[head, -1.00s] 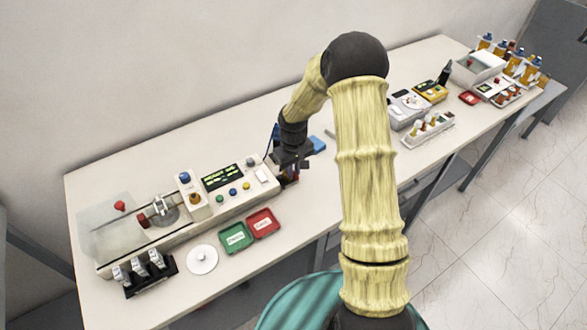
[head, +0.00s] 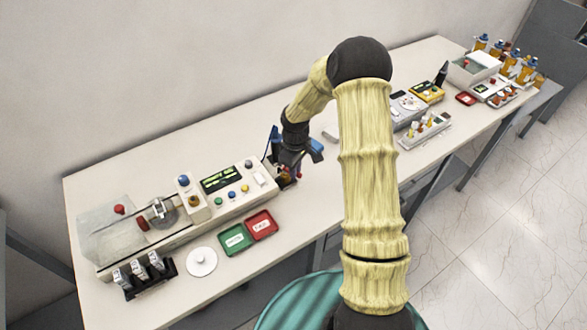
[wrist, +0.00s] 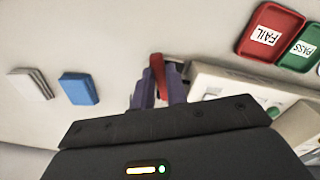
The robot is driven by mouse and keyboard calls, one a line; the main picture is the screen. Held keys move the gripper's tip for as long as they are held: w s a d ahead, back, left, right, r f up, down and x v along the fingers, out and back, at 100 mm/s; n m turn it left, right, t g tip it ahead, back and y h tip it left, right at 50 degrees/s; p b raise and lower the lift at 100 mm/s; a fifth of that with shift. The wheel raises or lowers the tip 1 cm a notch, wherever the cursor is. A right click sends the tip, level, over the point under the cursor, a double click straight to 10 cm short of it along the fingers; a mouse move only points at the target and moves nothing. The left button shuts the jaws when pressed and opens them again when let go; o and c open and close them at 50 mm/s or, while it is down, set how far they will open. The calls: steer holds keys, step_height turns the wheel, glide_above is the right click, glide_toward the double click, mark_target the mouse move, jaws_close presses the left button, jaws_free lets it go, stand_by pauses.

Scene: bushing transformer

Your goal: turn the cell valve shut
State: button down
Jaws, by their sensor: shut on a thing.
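My gripper (wrist: 157,92) is shut on a narrow red handle (wrist: 157,72), which shows between its purple-grey fingers in the wrist view. I take this for the cell valve's handle; its base is hidden. In the head view my gripper (head: 289,170) is low at the right end of the cream tester (head: 233,196), with small red and purple parts just below the dark wrist. How far the valve is turned cannot be told.
Red (head: 260,225) and green (head: 235,239) trays lie in front of the tester, with a white disc (head: 202,261) to their left. A blue block (wrist: 78,89) and a grey block (wrist: 30,84) lie near my gripper. More instruments stand at the right.

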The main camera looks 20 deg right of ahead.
steer(key=n, duration=0.2)
steer(key=w+n+p, duration=0.1)
steer(key=shift+d+r+n, duration=0.1)
steer(key=shift+d+n, duration=0.25)
steer(key=shift+n, duration=0.05)
steer(key=w+n, duration=0.1)
steer(key=n, duration=0.2)
steer(key=w+n+p, duration=0.1)
steer(key=n, duration=0.2)
steer(key=w+n+p, duration=0.1)
steer(key=n, duration=0.2)
steer(key=shift+d, duration=0.1)
steer(key=c, duration=1.4)
jaws_free()
step_height(320, 180, up, 17)
steer(key=b, duration=0.4)
steer(key=shift+r, duration=0.2)
steer(key=shift+s, duration=0.1)
